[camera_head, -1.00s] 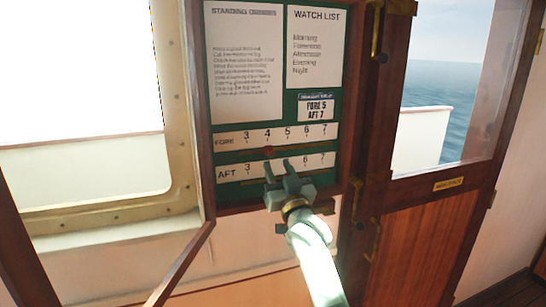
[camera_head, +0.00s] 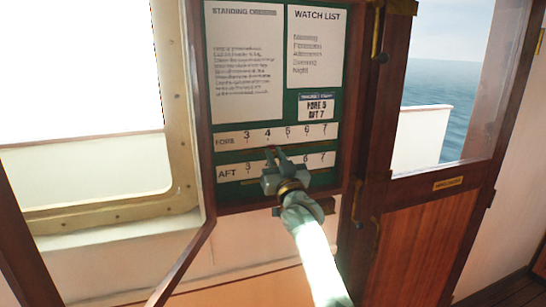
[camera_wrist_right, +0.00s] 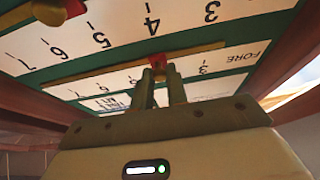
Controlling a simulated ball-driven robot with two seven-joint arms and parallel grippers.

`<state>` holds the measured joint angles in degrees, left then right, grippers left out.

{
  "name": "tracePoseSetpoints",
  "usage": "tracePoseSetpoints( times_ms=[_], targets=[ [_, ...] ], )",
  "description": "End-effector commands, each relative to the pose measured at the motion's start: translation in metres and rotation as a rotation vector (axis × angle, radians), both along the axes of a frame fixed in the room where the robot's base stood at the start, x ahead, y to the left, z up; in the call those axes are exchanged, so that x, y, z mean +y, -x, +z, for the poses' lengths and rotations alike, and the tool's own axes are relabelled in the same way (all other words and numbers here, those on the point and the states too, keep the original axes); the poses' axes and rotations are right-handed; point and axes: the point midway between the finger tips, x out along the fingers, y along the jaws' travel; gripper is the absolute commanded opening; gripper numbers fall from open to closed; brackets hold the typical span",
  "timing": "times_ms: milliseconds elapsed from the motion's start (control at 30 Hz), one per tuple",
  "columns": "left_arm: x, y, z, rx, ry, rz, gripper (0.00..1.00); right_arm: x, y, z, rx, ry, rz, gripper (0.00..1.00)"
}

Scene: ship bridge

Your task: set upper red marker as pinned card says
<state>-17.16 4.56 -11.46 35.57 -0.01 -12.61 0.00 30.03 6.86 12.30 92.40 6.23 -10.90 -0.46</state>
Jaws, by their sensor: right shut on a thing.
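My right gripper (camera_head: 274,152) is at the green board, its fingers pointing up to the slot under the FORE strip (camera_head: 303,133). In the right wrist view its fingers (camera_wrist_right: 160,80) are shut on the upper red marker (camera_wrist_right: 157,62). The marker, mostly hidden in the head view, stands at about 4. The pinned card (camera_head: 318,106) reads FORE 5, AFT 7. The AFT strip (camera_head: 228,173) is partly hidden by the gripper. The lower marker (camera_wrist_right: 72,9), red with a yellow knob, shows in the right wrist view. My left gripper is not in view.
Standing orders (camera_head: 246,65) and a watch list (camera_head: 316,45) hang above the scales. A wooden frame (camera_head: 200,110) surrounds the board. A window is at left, and a wooden door (camera_head: 425,235) with brass fittings at right. The upper slot is clear beyond the fingers.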

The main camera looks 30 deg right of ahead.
Motion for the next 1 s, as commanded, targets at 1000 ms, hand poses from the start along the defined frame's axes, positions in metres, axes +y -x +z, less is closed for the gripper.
tracePoseSetpoints(
  times_ms=[1000],
  targets=[
    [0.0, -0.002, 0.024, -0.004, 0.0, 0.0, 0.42, -0.049, 0.014, -0.001, 0.002, 0.0, -0.001, 0.37]
  ],
)
